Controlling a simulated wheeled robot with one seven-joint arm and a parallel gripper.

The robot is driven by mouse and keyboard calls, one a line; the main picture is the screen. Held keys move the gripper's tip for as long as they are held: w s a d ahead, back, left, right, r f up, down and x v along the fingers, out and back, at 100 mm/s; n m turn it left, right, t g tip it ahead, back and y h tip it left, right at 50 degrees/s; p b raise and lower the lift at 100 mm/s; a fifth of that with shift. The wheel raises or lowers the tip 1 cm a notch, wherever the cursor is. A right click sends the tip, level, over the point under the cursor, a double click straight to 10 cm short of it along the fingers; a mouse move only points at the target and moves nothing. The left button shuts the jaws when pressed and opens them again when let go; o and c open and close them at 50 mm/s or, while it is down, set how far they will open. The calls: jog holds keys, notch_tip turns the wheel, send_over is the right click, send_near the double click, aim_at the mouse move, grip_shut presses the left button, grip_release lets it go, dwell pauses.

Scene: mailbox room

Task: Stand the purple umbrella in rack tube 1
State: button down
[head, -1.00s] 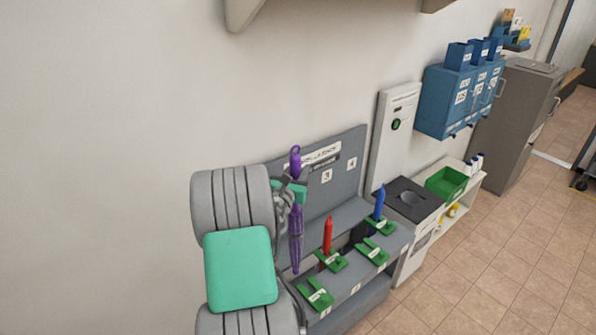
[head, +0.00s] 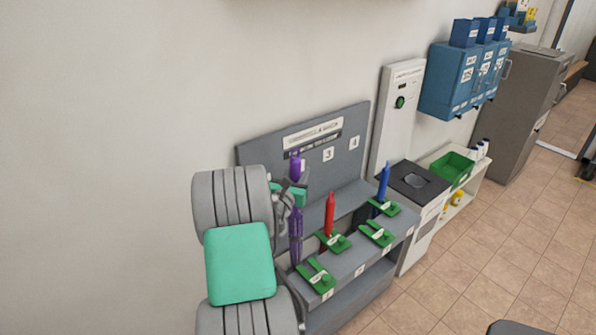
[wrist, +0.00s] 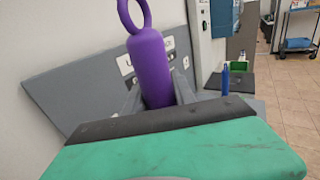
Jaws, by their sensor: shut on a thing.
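The purple umbrella (head: 296,236) hangs upright in my gripper (head: 292,190), which is shut on it just below its handle. In the wrist view the purple handle with its ring (wrist: 150,66) rises between the fingers. The umbrella is at the left end of the grey umbrella rack (head: 345,262), behind the front-left green clip (head: 318,279). Its lower tip is close to the rack top; whether it is inside a tube cannot be told. My arm hides the rack's left end. The number labels 3 and 4 show on the back panel.
A red umbrella (head: 329,214) and a blue umbrella (head: 383,183) stand in the rack to the right. More green clips (head: 377,234) sit along its top. A white cabinet with a dark top (head: 414,182) stands beyond, and tiled floor is clear at right.

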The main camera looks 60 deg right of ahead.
aim_at(293, 231)
notch_tip(293, 231, down, 20)
jog(key=b, duration=1.3)
jog(key=shift+f, duration=0.15)
jog(key=c, duration=0.9)
grip_release()
jog(key=shift+c, duration=0.2)
jog(key=a, duration=0.5)
jog(key=s+a, duration=0.1)
jog(key=a, duration=0.1)
jog(key=shift+a, duration=0.4)
